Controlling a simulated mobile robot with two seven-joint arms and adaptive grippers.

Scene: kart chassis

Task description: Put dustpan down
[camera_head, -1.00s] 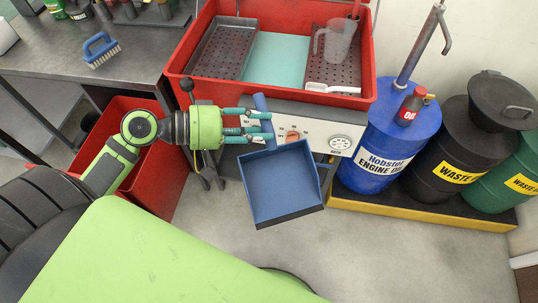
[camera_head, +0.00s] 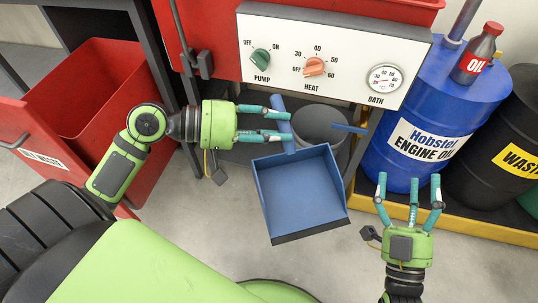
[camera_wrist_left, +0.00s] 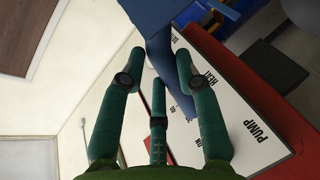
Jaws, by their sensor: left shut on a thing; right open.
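The blue dustpan (camera_head: 300,190) hangs in the air in the head view, its open pan facing up and its dark front lip towards the bottom of the picture. My left gripper (camera_head: 286,125) is shut on its handle, which sticks up past the fingertips. In the left wrist view the dustpan (camera_wrist_left: 150,18) shows beyond the fingers (camera_wrist_left: 160,65), partly cut off by the top edge. My right gripper (camera_head: 410,188) is open and empty, fingers pointing up the picture, in front of the blue drum.
A grey bucket (camera_head: 321,124) with a blue stick-like thing at its rim stands behind the dustpan, below the white control panel (camera_head: 345,45). The blue oil drum (camera_head: 428,110) is at right on a yellow-edged base. A red bin (camera_head: 90,95) is at left. Floor beneath the dustpan looks clear.

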